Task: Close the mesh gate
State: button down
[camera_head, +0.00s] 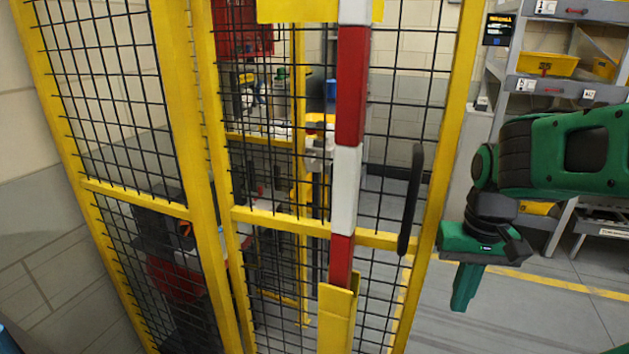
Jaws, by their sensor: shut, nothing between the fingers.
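The mesh gate (436,213) has a yellow frame with black wire mesh and fills the middle of the view. Its left side meets a yellow post along what looks like a hinge line. A long black upright handle (411,200) is near its right edge. Open floor shows to the right of that edge, so the gate appears swung open; its exact angle is hard to tell. My green gripper (462,300) points down, right of the gate's right edge and lower than most of the handle. Its fingers are together and empty. It appears apart from the gate.
A red-and-white striped bar (346,190) with yellow brackets stands upright across the gate. A fixed mesh panel (110,90) is at left. Grey shelving with yellow bins (547,64) stands at the back right. Floor with a yellow line (570,287) is clear at right.

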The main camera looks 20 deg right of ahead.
aim_at(470, 13)
jog(key=z, duration=0.55)
jog(key=k, duration=1.65)
jog(key=u, duration=0.8)
jog(key=i, duration=1)
